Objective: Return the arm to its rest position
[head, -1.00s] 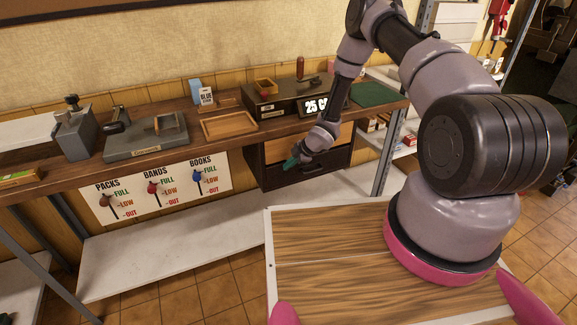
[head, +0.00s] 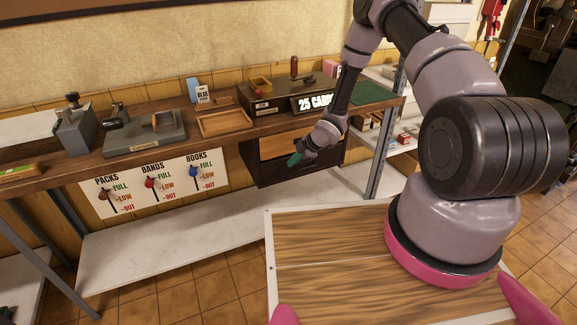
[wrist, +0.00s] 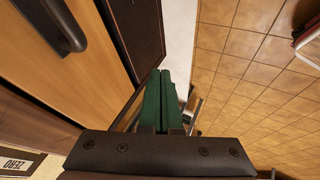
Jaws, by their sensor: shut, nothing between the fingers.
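My gripper (head: 294,160) hangs in front of the drawers under the wooden counter in the head view, with my arm reaching forward and down from the right. In the wrist view the green fingers of my gripper (wrist: 160,75) lie side by side, shut and empty. They point past the drawer fronts (wrist: 60,70), which stand close on the left of that view. I cannot tell the exact gap between fingers and drawers.
The counter (head: 225,127) carries a tray (head: 226,123), a grey press (head: 145,137) and a "25 CARDS" sign (head: 317,103). A white lower shelf (head: 180,240) runs beneath. A metal shelf post (head: 383,150) stands right of the drawers.

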